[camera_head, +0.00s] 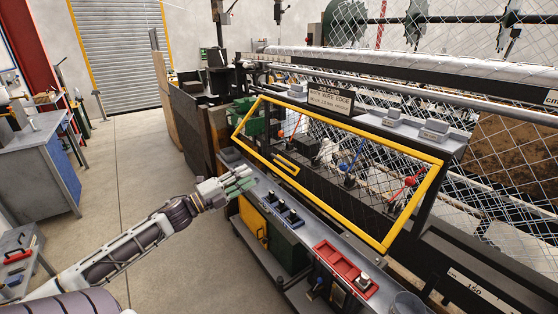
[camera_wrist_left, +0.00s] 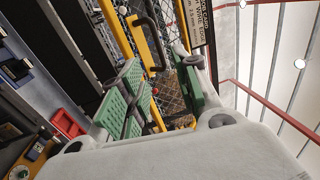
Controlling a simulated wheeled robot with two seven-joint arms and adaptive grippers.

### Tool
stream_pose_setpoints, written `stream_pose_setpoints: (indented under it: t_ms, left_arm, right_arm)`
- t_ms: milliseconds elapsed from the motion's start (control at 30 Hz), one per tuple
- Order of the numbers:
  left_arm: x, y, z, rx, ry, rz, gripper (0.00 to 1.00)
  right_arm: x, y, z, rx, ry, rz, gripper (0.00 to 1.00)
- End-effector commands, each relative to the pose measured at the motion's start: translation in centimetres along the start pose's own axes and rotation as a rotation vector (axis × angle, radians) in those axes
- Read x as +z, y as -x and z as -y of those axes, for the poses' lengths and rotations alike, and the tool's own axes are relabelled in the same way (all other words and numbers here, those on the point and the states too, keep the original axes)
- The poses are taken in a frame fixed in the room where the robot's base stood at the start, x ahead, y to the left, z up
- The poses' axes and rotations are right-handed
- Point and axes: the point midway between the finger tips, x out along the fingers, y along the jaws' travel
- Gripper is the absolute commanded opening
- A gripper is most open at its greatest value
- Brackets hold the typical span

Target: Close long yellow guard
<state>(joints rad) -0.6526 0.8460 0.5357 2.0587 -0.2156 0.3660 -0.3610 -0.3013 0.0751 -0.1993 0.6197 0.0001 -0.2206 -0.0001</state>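The long yellow guard (camera_head: 340,219) is a yellow rectangular frame with a see-through panel, slanting along the front of the machine. A handle on a yellow plate (camera_head: 287,165) sits near its lower left side. In the left wrist view, the dark handle (camera_wrist_left: 148,38) shows beyond the fingers, with yellow bars of the guard (camera_wrist_left: 117,28) beside it. My left gripper (camera_head: 240,182) is left of and below the handle, apart from it, over the console's left end. In the left wrist view its green-padded fingers (camera_wrist_left: 160,85) are spread with nothing between them. My right gripper is not in view.
A console ledge with dark switches (camera_head: 286,211) and a red tray (camera_head: 342,266) runs below the guard. A job card sign (camera_head: 330,98) and grey boxes (camera_head: 435,131) stand above it. Open floor (camera_head: 150,160) lies left, up to a workbench (camera_head: 40,165).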

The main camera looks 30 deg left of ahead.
Motion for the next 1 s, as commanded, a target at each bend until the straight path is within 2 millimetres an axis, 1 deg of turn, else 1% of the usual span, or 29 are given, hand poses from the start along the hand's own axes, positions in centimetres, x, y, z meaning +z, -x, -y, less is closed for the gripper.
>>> stream_pose_setpoints:
  t_ms: [267,467,733,1000]
  left_arm:
    - [0.0,0.0,0.0,0.0,0.001,0.001,0.32]
    - [0.0,-0.5,0.0,0.0,0.002,0.0,0.32]
    - [0.0,-1.9,0.1,-0.002,0.002,0.0,0.32]
    - [0.1,-3.6,0.0,-0.001,0.001,0.001,0.32]
  right_arm:
    - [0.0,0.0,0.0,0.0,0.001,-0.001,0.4]
    - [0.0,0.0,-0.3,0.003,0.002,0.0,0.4]
    - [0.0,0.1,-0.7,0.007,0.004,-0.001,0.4]
    - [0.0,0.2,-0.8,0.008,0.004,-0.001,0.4]
